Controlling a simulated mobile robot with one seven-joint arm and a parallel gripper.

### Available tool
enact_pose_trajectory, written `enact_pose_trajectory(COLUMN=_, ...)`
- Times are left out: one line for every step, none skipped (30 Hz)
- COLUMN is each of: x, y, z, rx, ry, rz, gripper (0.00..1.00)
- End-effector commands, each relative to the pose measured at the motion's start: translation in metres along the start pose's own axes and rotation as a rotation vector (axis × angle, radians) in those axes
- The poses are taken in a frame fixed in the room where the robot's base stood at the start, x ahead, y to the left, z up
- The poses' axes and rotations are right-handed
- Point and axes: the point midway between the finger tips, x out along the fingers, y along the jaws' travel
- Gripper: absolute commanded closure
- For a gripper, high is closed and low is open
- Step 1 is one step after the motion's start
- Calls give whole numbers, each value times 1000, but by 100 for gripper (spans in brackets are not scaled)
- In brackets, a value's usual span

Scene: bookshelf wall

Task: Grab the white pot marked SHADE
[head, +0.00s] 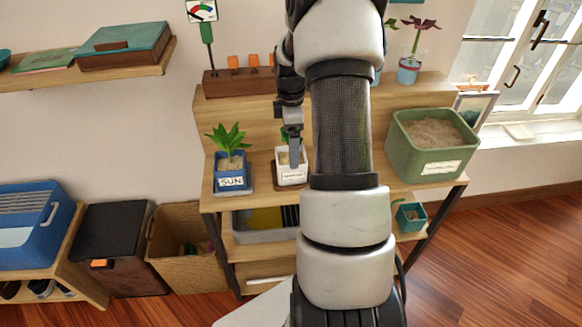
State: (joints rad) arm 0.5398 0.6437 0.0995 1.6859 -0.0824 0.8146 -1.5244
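A small white pot (292,178) with a label stands on the wooden bench, left of my arm. Its label is too small to read for certain, and my arm partly covers its right side. My gripper (294,160) points down at the pot, with its tip over or at the pot's opening. I cannot tell whether it touches the pot or how far apart the fingers are. A blue pot (231,183) marked SUN, with a green leafy plant, stands to the left on a dark tray.
A green bin (433,160) of soil stands at the bench's right. A wooden block (238,84) with orange pieces and a gauge (202,12) stand behind. A potted plant (408,70) is at the back right. Lower shelves hold a grey tray (263,236) and a small teal pot (410,218).

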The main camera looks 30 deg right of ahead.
Motion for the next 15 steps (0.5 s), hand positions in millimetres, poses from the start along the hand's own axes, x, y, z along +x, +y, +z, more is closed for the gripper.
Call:
enact_pose_trajectory(x=7, y=-1, z=0, rx=0, ry=0, rz=-4, gripper=8)
enact_pose_trajectory(x=12, y=-2, z=0, rx=0, ry=0, rz=-5, gripper=8)
enact_pose_trajectory(x=19, y=-2, z=0, rx=-1, ry=0, rz=-5, gripper=8)
enact_pose_trajectory(x=23, y=-2, z=0, rx=-1, ry=0, rz=-5, gripper=8)
enact_pose_trajectory(x=28, y=-3, z=0, rx=-1, ry=0, rz=-5, gripper=8)
enact_pose_trajectory(x=34, y=-3, z=0, rx=-1, ry=0, rz=-5, gripper=8)
enact_pose_trajectory(x=38, y=-2, z=0, rx=-1, ry=0, rz=-4, gripper=8)
enact_pose_trajectory(x=41, y=-2, z=0, rx=0, ry=0, rz=-3, gripper=8)
enact_pose_trajectory(x=44, y=-2, z=0, rx=0, ry=0, rz=-3, gripper=8)
enact_pose_trajectory(x=46, y=-2, z=0, rx=0, ry=0, rz=-3, gripper=8)
enact_pose_trajectory(x=47, y=-2, z=0, rx=0, ry=0, rz=-2, gripper=8)
enact_pose_trajectory(x=48, y=-2, z=0, rx=0, ry=0, rz=-1, gripper=8)
enact_pose_trajectory(x=48, y=-2, z=0, rx=0, ry=0, rz=-1, gripper=8)
enact_pose_trajectory(x=48, y=-2, z=0, rx=0, ry=0, rz=-1, gripper=8)
enact_pose_trajectory(x=48, y=-2, z=0, rx=0, ry=0, rz=-1, gripper=8)
